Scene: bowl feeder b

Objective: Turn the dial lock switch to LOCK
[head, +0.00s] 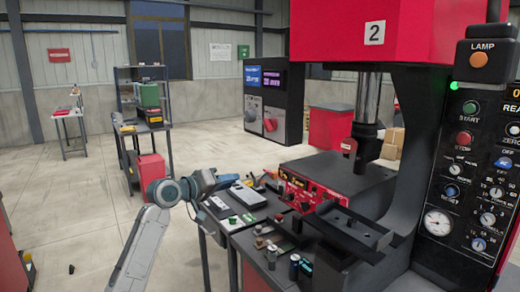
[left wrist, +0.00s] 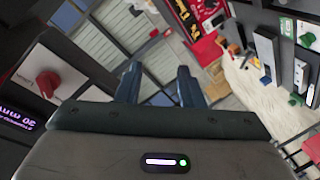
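A black cabinet (head: 270,105) with a purple display stands in the back middle of the head view. It carries a round dial (head: 252,104) and a red knob (head: 270,124); their lettering is too small to read. I cannot tell which control is the dial lock switch. My left gripper (head: 207,183) is in front of the cabinet, well apart from it. Its two fingers (left wrist: 158,85) are spread with nothing between them. My right gripper is not in view.
A red press (head: 352,30) with a dark table (head: 345,178) stands at the right, beside a control panel (head: 470,185) with several dials. A shelf (head: 142,110) stands behind left.

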